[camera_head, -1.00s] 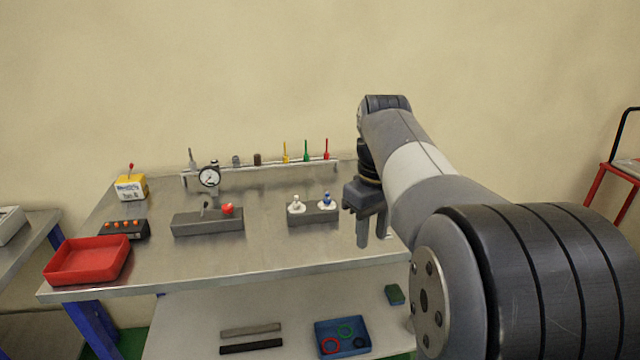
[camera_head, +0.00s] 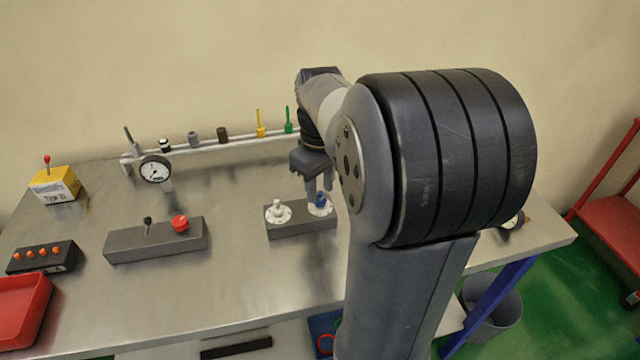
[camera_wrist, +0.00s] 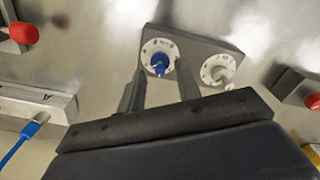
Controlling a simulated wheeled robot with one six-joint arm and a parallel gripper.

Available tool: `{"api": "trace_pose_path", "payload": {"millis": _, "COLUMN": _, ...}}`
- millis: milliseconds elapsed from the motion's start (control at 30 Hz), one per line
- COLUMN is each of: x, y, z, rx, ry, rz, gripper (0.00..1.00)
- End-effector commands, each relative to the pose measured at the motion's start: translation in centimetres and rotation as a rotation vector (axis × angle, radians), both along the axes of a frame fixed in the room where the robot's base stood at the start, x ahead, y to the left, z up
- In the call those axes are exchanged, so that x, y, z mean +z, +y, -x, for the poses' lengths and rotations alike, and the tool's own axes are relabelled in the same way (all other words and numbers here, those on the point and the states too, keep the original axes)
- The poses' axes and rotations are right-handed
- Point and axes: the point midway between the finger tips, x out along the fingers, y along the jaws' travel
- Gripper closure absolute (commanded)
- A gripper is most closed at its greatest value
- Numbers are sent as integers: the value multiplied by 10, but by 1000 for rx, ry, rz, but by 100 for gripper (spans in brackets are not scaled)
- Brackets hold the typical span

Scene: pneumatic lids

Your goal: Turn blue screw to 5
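The blue screw (camera_head: 321,200) stands on a round white dial at the right part of a grey block (camera_head: 290,232). In the wrist view the blue screw (camera_wrist: 158,65) shows between my fingertips, its dial marks too small to read. A white screw (camera_head: 278,208) on a like dial sits beside it; it also shows in the wrist view (camera_wrist: 220,73). My gripper (camera_head: 318,190) is open, its fingers (camera_wrist: 160,72) pointing down, one on each side of the blue screw. I cannot tell whether they touch it.
A block with a black lever and red button (camera_head: 180,223) stands left on the metal table (camera_head: 220,280). Behind are a gauge (camera_head: 155,169) and a tool rail with yellow and green screwdrivers (camera_head: 289,121). A red tray (camera_head: 22,312) is front left.

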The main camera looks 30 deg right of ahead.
Motion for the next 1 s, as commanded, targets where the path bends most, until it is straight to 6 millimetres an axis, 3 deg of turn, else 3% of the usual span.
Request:
{"api": "trace_pose_path", "payload": {"millis": 167, "x": 0, "y": 0, "z": 0, "rx": 0, "ry": 0, "rz": 0, "gripper": 69}}
{"api": "trace_pose_path", "payload": {"millis": 533, "x": 0, "y": 0, "z": 0, "rx": 0, "ry": 1, "rz": 0, "gripper": 99}}
{"api": "trace_pose_path", "payload": {"millis": 1000, "x": 1, "y": 0, "z": 0, "rx": -43, "ry": 1, "rz": -1, "gripper": 100}}
